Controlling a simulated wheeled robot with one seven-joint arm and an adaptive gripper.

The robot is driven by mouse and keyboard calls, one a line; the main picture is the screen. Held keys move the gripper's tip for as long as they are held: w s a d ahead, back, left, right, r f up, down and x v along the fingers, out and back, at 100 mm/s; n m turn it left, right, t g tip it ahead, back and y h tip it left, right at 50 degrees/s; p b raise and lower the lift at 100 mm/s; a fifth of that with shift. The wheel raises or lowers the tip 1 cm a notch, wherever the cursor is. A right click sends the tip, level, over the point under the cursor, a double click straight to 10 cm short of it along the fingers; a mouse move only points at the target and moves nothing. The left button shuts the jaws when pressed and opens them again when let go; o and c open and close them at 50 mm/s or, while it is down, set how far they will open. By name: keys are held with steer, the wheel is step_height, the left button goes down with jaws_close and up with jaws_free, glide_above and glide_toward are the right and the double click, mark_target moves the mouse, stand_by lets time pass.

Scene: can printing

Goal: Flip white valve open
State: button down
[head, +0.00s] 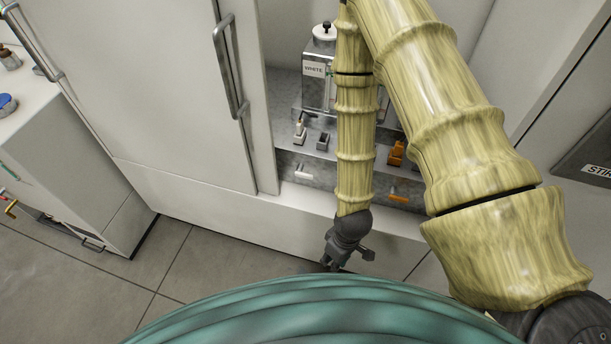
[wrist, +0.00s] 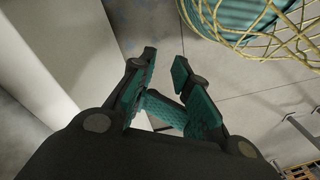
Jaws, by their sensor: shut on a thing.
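A white lever (head: 302,171) sticks out of the grey front panel of the dispenser unit. A smaller white-topped fitting (head: 299,130) stands on the ledge above it. They are below a metal tank (head: 318,92) labelled WHITE with a white lid. I cannot tell which is the valve handle. My gripper (head: 335,262) hangs in front of and below the panel, apart from both white parts. In the wrist view its teal-padded fingers (wrist: 166,62) are angled toward each other. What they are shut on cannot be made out. My arm hides the middle of the unit.
An orange lever (head: 398,197) and orange fitting (head: 397,152) are right of my forearm. A white cabinet door with a long handle (head: 230,66) stands left of the unit. A side counter (head: 85,165) is at left. Tiled floor (head: 205,265) is clear below the cabinet.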

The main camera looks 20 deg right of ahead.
steer(key=w+a+r+n+b, duration=0.2)
steer(key=w+r+n, duration=0.1)
steer(key=w+n, duration=0.55)
steer(key=w+d+r+n+h+b, duration=0.1)
steer(key=w+r+n+b, duration=0.4)
steer(key=w+r+n, duration=1)
steer(key=w+r, duration=0.2)
steer(key=w, duration=0.2)
steer(key=shift+d+r+b, duration=0.3)
steer(key=shift+r, duration=0.1)
step_height(320, 180, down, 14)
steer(key=p, duration=0.1)
steer(key=shift+p, duration=0.35)
